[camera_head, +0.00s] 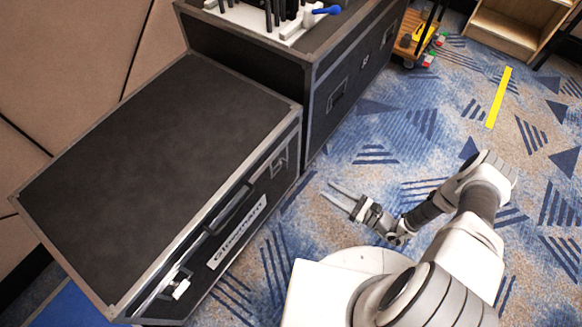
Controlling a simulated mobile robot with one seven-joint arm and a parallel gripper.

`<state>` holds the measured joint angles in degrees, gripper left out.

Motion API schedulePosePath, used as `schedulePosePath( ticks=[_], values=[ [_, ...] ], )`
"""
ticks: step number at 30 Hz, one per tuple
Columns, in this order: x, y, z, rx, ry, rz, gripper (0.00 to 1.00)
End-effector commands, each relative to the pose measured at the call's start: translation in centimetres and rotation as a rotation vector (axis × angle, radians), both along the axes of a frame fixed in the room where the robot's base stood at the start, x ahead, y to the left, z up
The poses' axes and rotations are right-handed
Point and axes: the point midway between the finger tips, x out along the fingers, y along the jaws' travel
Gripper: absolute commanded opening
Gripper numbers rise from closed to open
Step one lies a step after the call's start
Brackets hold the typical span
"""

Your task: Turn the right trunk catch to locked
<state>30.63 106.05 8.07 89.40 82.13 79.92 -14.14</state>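A low dark trunk (150,150) with metal edges stands at the left. Its front face carries a black handle (233,209) and two catches. The right trunk catch (280,162) is a metal plate near the right end of the front; it is too small to tell its setting. The left catch (180,288) has a pale tab that stands out from the face. My gripper (326,189) is open and empty, over the carpet to the right of the right catch and apart from it. Its two fingers point left toward the trunk.
A taller black case (322,92) stands against the trunk's far end, with a white rack of tools (280,20) on top. A wooden cart (415,45) and a shelf (510,30) stand at the back right. A yellow strip (499,97) lies on the open carpet.

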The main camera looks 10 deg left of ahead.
Motion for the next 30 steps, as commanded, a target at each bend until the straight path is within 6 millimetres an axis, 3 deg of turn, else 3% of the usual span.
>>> schedulePosePath(
  ticks=[18, 24, 30],
  values=[
    [4.8, 12.0, -0.1, 0.000, -0.002, 0.008, 0.39],
    [5.8, 14.1, 0.0, -0.002, -0.002, 0.005, 0.39],
    [6.0, 14.6, 0.1, -0.001, -0.002, 0.004, 0.39]
  ],
)
